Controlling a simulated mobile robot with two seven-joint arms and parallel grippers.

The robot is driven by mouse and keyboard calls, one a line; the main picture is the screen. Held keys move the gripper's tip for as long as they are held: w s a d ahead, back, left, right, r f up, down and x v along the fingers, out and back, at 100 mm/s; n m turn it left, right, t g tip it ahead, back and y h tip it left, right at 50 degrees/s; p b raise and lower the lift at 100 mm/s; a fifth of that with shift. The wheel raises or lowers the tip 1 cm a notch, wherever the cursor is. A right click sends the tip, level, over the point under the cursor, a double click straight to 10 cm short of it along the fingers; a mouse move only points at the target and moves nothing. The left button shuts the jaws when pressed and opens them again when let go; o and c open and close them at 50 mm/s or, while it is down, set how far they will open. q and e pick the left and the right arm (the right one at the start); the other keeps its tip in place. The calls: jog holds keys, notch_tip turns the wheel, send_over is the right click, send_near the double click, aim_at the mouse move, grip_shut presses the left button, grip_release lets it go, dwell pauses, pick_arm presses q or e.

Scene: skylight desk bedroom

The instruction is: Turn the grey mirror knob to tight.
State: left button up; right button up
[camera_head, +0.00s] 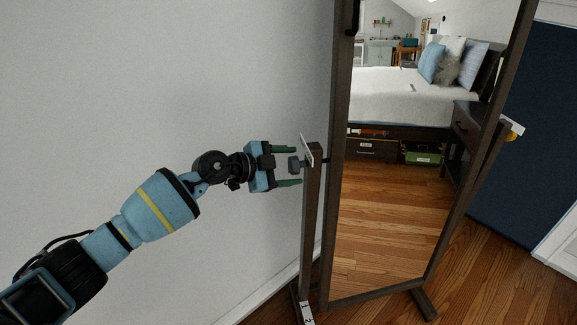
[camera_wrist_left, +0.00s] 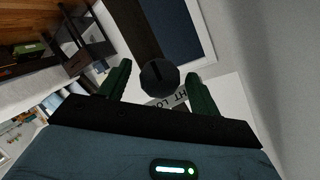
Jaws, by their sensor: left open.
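The grey mirror knob (camera_head: 293,165) sits on the side of the mirror stand's left post (camera_head: 313,220), in front of a white label plate (camera_head: 307,150). In the left wrist view the knob (camera_wrist_left: 160,77) is a dark round disc with a darker line across its face. Part of the label (camera_wrist_left: 168,101) shows below it with upside-down letters; the rest is hidden. My left gripper (camera_head: 291,166) is open, with one green finger above the knob and one below. In the wrist view the fingers stand on both sides of the knob, with gaps. My right gripper is out of view.
The tall mirror (camera_head: 385,210) in a dark frame stands right of the post and reflects a bed. A plain wall (camera_head: 130,90) lies behind my left arm. Wooden floor (camera_head: 490,240) is clear at right.

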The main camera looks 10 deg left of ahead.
pick_arm(q)
jog(key=shift+c, duration=0.4)
jog(key=c, duration=0.9)
